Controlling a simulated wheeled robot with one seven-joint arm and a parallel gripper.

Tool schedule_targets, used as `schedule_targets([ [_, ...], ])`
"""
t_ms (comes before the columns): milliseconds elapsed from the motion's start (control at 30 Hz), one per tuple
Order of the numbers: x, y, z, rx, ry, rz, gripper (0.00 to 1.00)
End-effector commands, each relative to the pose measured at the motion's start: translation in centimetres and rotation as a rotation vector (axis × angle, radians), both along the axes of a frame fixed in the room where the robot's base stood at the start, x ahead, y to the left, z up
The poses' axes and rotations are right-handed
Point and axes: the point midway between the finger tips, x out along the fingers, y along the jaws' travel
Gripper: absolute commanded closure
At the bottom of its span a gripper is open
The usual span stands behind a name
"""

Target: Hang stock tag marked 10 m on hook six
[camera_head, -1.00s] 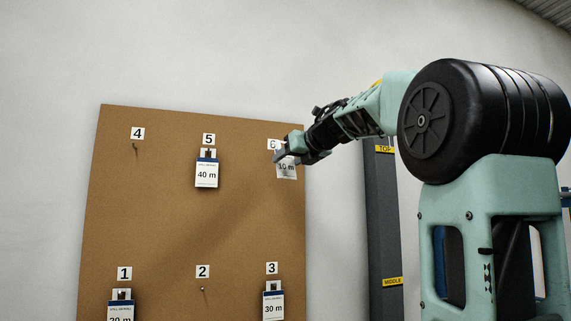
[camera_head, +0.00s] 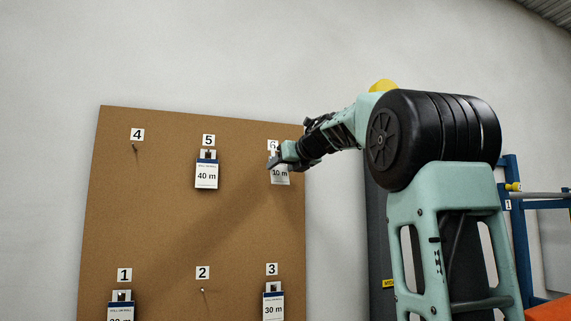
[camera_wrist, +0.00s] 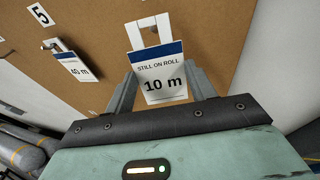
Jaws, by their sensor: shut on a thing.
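The stock tag marked 10 m (camera_head: 280,176) is at the board's upper right, just below the number 6 label (camera_head: 273,146). My gripper (camera_head: 274,165) is shut on this tag. The wrist view shows the 10 m tag (camera_wrist: 160,75) upright between my two fingers, its white hanger loop (camera_wrist: 149,30) above its blue band. Hook six itself is hidden behind my gripper and the tag, so I cannot tell whether the loop is on it. The cork board (camera_head: 160,220) is behind the tag.
The 40 m tag (camera_head: 206,176) hangs at 5, left of my gripper. The 30 m tag (camera_head: 273,308) hangs at 3, and another tag (camera_head: 121,312) at 1. Hooks four (camera_head: 135,148) and two (camera_head: 203,291) are bare. A dark post (camera_head: 378,240) stands right of the board.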

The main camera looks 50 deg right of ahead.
Motion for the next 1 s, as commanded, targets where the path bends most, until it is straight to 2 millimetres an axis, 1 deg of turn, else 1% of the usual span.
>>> schedule_targets([
  [300, 1.6, -1.0, -0.1, 0.0, 0.0, 0.0, 0.72],
  [500, 2.3, -1.4, -0.6, 0.001, 0.0, 0.0, 0.72],
  [1000, 2.6, -1.6, -0.9, 0.0, 0.0, 0.001, 0.72],
])
